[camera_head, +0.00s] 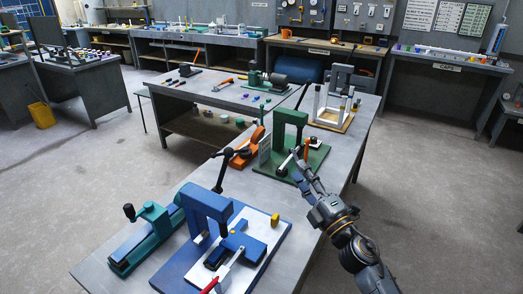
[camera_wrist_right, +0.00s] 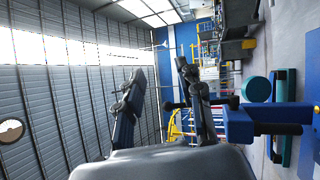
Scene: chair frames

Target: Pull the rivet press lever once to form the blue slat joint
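A blue press (camera_head: 205,205) stands on a blue base with a white plate (camera_head: 277,232) at the front of the table. A dark lever with a round black knob (camera_head: 228,152) rises at its back. A blue piece (camera_head: 240,247) lies flat on the plate under the press. My right gripper (camera_head: 306,163) is open and empty, beside the green press (camera_head: 290,130), apart from the blue press and its lever. In the right wrist view its two fingers (camera_wrist_right: 160,95) are spread with nothing between them; a blue frame part (camera_wrist_right: 245,125) shows at the right. My left gripper is not in view.
A teal and blue vise-like fixture (camera_head: 148,232) stands left of the blue press. A yellow block (camera_head: 275,219) and a red-handled tool (camera_head: 212,284) lie near the plate. An orange tool (camera_head: 247,150) lies behind. A white frame (camera_head: 333,105) stands at the far end.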

